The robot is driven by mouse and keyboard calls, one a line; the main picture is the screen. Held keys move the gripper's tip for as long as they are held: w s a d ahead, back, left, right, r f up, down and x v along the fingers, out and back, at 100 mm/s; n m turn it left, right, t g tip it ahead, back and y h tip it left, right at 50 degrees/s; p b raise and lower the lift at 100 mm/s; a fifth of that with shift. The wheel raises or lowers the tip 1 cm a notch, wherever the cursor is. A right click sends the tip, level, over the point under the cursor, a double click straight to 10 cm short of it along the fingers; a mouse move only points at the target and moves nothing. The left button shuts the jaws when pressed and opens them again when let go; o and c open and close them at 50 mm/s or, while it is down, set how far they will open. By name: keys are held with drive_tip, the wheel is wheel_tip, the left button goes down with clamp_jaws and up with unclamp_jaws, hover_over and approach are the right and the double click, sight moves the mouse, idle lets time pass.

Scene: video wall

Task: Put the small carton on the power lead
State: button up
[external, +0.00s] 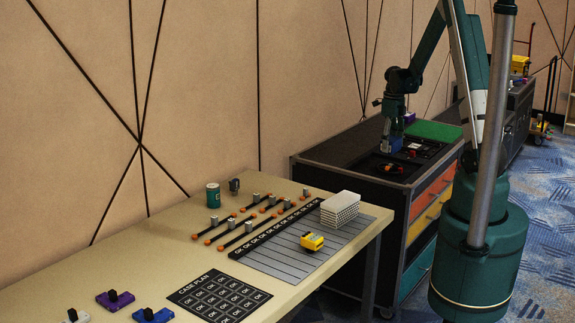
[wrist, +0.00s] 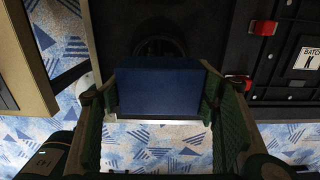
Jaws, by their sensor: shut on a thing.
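My gripper (external: 392,148) hangs over the black top of the case at the back right, fingers pointing down. In the wrist view my gripper (wrist: 172,105) is shut on a dark blue box-shaped thing (wrist: 160,92), which looks like the small carton. It sits between the two green finger pads. In the external view the carton is small and mostly hidden by the fingers. A dark coiled shape (external: 385,168) with orange-red bits lies on the case top below my gripper and may be the power lead. A dark round shape (wrist: 158,46) shows just beyond the carton; I cannot tell whether they touch.
The black case (external: 340,150) has a green pad (external: 433,131) and a purple item (external: 409,118). Red pieces (wrist: 264,27) and a white label (wrist: 308,58) show in the wrist view. The beige table (external: 130,260) holds a yellow block (external: 312,241), a white stack (external: 340,208) and several rods.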

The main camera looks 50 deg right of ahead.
sight(391, 139)
drive_tip(key=shift+f, duration=1.3)
drive_tip(key=shift+f, duration=0.1)
drive_tip(key=shift+f+b, duration=0.45)
drive_tip(key=shift+f, duration=1.35)
drive_tip(key=shift+f, duration=0.1)
drive_tip(key=o, duration=0.9)
wheel_tip(391, 139, up, 12)
drive_tip(key=shift+r+p, duration=0.15)
drive_tip(key=shift+p, duration=0.75)
